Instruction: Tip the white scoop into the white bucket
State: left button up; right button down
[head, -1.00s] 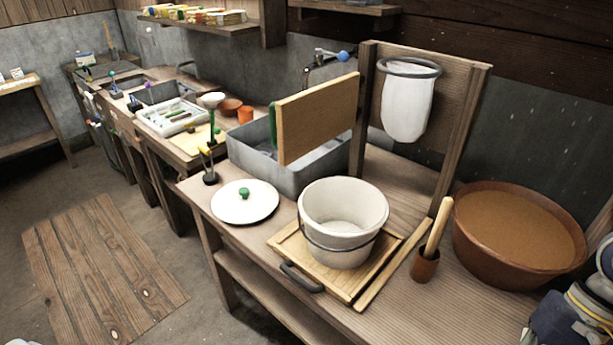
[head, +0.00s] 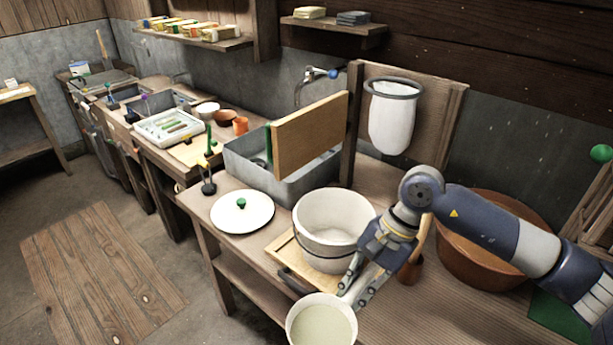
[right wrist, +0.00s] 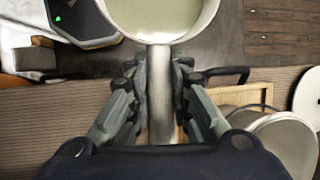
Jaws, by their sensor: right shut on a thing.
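The white bucket (head: 318,218) stands upright on a wooden tray (head: 283,247) near the front of the bench. It also shows at the lower right of the right wrist view (right wrist: 281,140). My right gripper (head: 352,290) is shut on the handle of the white scoop (head: 290,320). In the right wrist view the handle (right wrist: 159,95) runs between the fingers of the right gripper (right wrist: 160,70). The scoop is level, holds a pale greenish fill, and is in front of the bucket, apart from it. My left gripper is out of view.
A white lid (head: 240,213) with a green knob lies left of the bucket. A grey sink (head: 237,165) with an upright wooden board (head: 310,130) is behind. A white bag (head: 392,122) hangs from a ring. A brown bowl (head: 470,255) stands at the right, partly behind my arm.

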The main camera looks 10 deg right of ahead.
pick_arm(q)
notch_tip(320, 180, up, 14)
jog(key=p, duration=1.3)
pick_arm(e)
jog(key=w+a+r+m+t+h, duration=0.3)
jog(key=w+r+m, duration=0.35)
jog(key=m, duration=0.55)
jog(key=w+a+r+m+t+h, duration=0.3)
jog(key=w+r+m, duration=0.4)
jog(key=m, duration=0.4)
pick_arm(q)
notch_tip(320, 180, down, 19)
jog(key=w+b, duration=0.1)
jog(key=b, duration=1.8)
pick_arm(e)
jog(key=d+f+m+y, duration=0.5)
jog(key=d+y, duration=0.1)
jog(key=y, duration=1.1)
jog(key=shift+d, duration=0.15)
